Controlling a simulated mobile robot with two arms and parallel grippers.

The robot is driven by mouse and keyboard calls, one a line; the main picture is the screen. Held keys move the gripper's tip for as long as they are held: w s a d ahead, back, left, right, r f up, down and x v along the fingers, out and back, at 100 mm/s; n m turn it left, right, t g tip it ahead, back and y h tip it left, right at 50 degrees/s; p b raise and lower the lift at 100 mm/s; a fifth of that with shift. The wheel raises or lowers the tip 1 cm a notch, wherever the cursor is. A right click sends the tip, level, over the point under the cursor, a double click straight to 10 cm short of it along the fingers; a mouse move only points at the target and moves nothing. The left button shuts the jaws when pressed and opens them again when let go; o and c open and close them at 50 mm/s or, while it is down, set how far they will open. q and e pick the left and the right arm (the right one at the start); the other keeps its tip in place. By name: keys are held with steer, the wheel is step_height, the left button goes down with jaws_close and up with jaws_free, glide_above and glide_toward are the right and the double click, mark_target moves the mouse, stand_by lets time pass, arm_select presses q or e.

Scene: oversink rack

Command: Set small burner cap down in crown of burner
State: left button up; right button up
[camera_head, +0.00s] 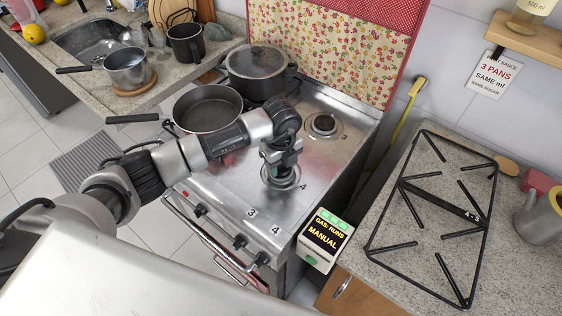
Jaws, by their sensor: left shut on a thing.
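My left gripper (281,165) points down over the front right burner (292,180) of the steel stove, next to the mark 4. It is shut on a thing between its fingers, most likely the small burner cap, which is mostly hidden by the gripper. I cannot tell whether the cap touches the burner's crown or hangs just above it. The back right burner (322,125) is bare and open to view. My right gripper is not in view.
A frying pan (208,108) and a lidded pot (256,68) stand on the stove's left side, close to my left arm. A black pan grate (428,250) lies on the right counter. A sign box (324,238) sits at the stove's front right corner.

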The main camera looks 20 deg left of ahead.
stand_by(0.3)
arm_select(q)
steer(key=o, duration=1.4)
steer(key=shift+r+p, duration=2.75)
steer(key=shift+r, duration=0.8)
steer(key=shift+f, duration=0.1)
